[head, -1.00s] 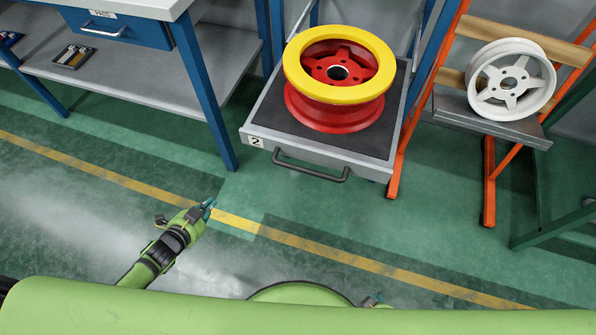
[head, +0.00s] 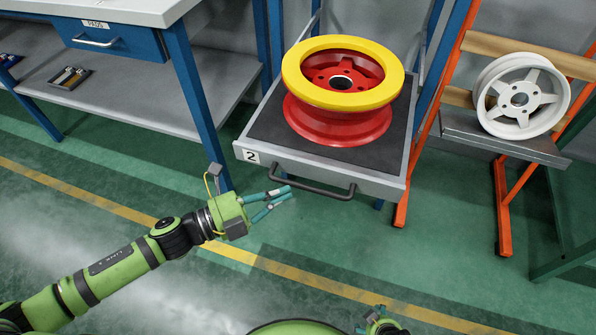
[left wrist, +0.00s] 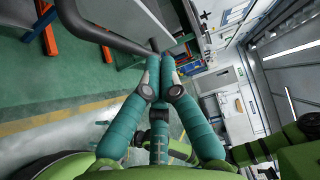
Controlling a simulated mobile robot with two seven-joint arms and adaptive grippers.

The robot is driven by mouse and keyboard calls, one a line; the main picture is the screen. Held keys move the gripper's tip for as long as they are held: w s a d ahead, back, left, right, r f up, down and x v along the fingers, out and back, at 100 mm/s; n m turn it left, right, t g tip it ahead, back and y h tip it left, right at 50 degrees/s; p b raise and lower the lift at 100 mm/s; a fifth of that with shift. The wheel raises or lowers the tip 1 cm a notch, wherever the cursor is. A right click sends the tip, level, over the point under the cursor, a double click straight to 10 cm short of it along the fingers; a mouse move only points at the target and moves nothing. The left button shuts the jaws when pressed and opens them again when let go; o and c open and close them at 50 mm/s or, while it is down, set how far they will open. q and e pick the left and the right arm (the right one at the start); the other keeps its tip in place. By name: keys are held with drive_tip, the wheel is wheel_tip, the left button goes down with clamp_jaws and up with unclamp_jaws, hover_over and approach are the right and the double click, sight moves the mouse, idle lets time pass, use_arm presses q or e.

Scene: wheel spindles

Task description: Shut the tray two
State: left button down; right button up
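Tray two (head: 228,146) is a grey drawer-like tray with a dark mat and a "2" label. It stands pulled out from its blue-framed rack and bears a red and yellow wheel rim (head: 340,128). Its dark bar handle (head: 318,190) runs along the front. In the left wrist view the fingers (left wrist: 159,62) point at the dark handle (left wrist: 108,38); contact cannot be told. My right gripper (head: 382,325) barely shows at the bottom edge, its fingers mostly hidden.
A workbench with a blue drawer (head: 115,40) stands at left, its blue leg close behind my left gripper. An orange stand (head: 503,205) with a white wheel (head: 522,97) is at right. The green floor (head: 440,255) before the tray is clear.

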sight(297, 185)
use_arm(q)
drive_tip(key=w+d, duration=0.1)
drive_tip(key=w, duration=0.1)
drive_tip(key=w+d, duration=0.2)
drive_tip(key=shift+w+d, duration=0.15)
drive_tip(key=shift+w, duration=0.05)
drive_tip(key=shift+w+d, duration=0.1)
drive_tip(key=shift+w, duration=0.35)
